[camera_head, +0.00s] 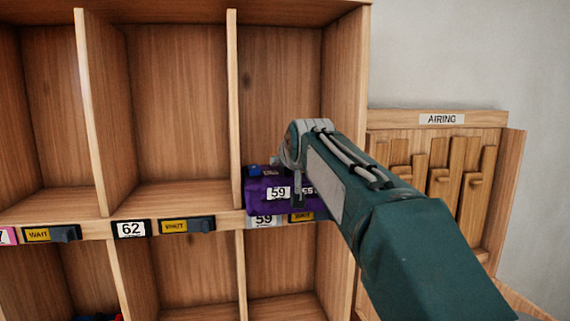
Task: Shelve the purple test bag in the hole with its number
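The purple test bag (262,205) is at the mouth of an upper hole in the wooden rack, with a white tag reading 59 on its front. It overlaps the shelf's front edge. The label plate (264,221) below it also reads 59 and is partly covered. My gripper (298,187) is at the bag, coming from the right, with a grey finger part in front of it. The arm hides the bag's right side and most of the gripper, so I cannot tell if the fingers are closed on it.
A small blue item (256,170) shows just behind the bag's top. The hole labelled 62 (131,229) to the left is empty. Wooden dividers (232,110) separate the holes. A wooden rack marked AIRING (441,119) stands at the right.

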